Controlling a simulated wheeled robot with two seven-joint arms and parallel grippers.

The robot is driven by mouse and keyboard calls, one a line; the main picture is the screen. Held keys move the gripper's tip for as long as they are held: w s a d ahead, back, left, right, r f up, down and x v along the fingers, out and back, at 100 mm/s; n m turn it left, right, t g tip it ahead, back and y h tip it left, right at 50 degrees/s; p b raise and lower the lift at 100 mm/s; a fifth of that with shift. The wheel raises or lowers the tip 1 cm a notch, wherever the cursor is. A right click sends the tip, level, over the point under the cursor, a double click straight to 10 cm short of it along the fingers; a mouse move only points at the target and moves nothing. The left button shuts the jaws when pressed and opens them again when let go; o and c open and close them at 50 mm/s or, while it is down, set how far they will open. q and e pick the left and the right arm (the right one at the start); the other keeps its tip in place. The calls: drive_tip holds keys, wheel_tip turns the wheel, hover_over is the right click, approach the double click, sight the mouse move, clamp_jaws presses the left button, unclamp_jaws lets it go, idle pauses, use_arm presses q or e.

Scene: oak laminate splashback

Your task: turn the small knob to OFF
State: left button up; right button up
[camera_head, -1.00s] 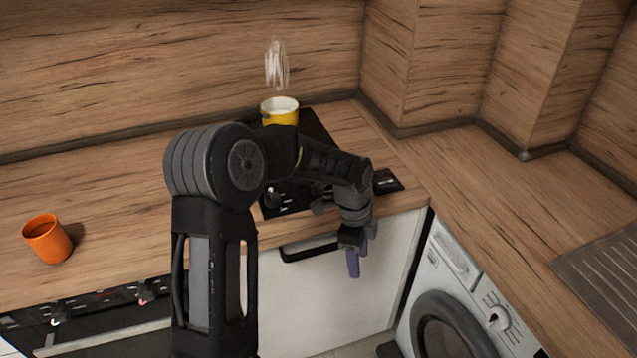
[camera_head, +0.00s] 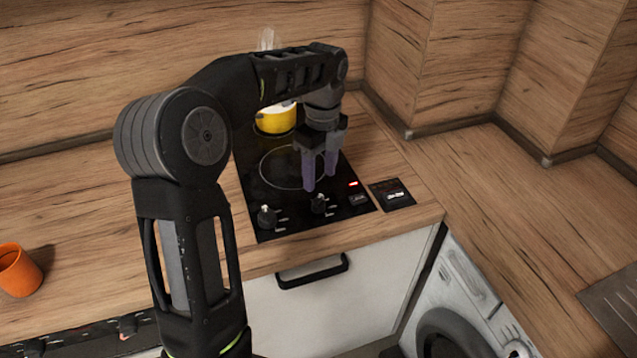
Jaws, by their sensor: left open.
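The black hob (camera_head: 262,190) is set in the wooden counter. Two knobs stand along its front edge, a left knob (camera_head: 267,217) and a right knob (camera_head: 319,204). I cannot tell for sure which is the small one, and their marks are too small to read. A red light (camera_head: 353,184) glows at the hob's right edge. My left gripper (camera_head: 320,182) is open and empty, its purple fingers pointing down just above and behind the right knob. I cannot tell that it touches anything. My right gripper is not in view.
A yellow pot (camera_head: 276,119) stands at the back of the hob, steam above it. A small black panel (camera_head: 392,195) lies right of the hob. An orange cup (camera_head: 18,271) stands at far left. A washing machine (camera_head: 455,290) is at lower right.

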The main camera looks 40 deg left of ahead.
sight(319, 198)
use_arm(q)
drive_tip(key=shift+s+d+r, duration=0.2)
drive_tip(key=shift+s+d, duration=0.05)
drive_tip(key=shift+w+a+f, duration=0.1)
drive_tip(key=shift+f, duration=0.25)
drive_tip(key=f+p, duration=0.1)
drive_tip(key=f, duration=0.6)
drive_tip(key=shift+s+f, duration=0.15)
drive_tip(key=shift+s, duration=0.05)
drive_tip(key=shift+c, duration=0.4)
clamp_jaws()
